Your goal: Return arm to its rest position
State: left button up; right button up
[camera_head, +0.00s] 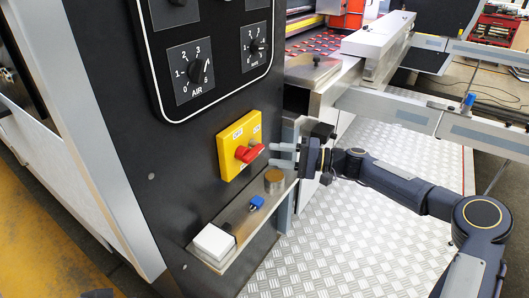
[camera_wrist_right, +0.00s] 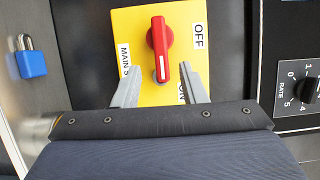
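My right gripper (camera_head: 270,155) is open, its two grey fingers apart and pointing left toward the red switch handle (camera_head: 247,153) on a yellow plate (camera_head: 228,137). The right arm reaches in from the right. In the right wrist view the fingertips (camera_wrist_right: 156,75) stand to either side of the handle's lower end, with nothing gripped; the red handle (camera_wrist_right: 158,36) stands upright in that picture on the yellow plate (camera_wrist_right: 129,25), with OFF and ON labels. Whether a finger touches the handle I cannot tell.
Below the switch, a narrow shelf (camera_head: 235,222) holds a brass-coloured cylinder (camera_head: 274,180), a blue padlock (camera_head: 256,202) and a white box (camera_head: 213,243). The black panel with dials (camera_head: 197,70) is at left. Metal rails (camera_head: 395,107) run behind the right arm. Tread-plate floor (camera_head: 335,245) lies below.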

jog(key=shift+s+d, duration=0.2)
jog(key=shift+d, duration=0.45)
jog(key=s+a+n+g+h, duration=0.25)
jog(key=s+h, duration=0.45)
jog(key=s, duration=0.6)
jog(key=s+d+f+t+h, duration=0.1)
jog(key=s+d+h, duration=0.1)
jog(key=s+d, duration=0.45)
jog(key=s+d+f+m+t+h, duration=0.1)
jog(key=s+d+t+h, duration=0.15)
jog(key=s, duration=0.75)
jog(key=s+d+f+t+h, duration=0.1)
jog(key=s+d+h, duration=0.1)
jog(key=s+d, duration=0.45)
notch_tip(320, 180, up, 21)
jog(key=s+a+p, duration=0.1)
jog(key=s+p, duration=0.1)
jog(key=p, duration=1.9)
jog(key=shift+s+a, duration=0.15)
jog(key=shift+s, duration=0.05)
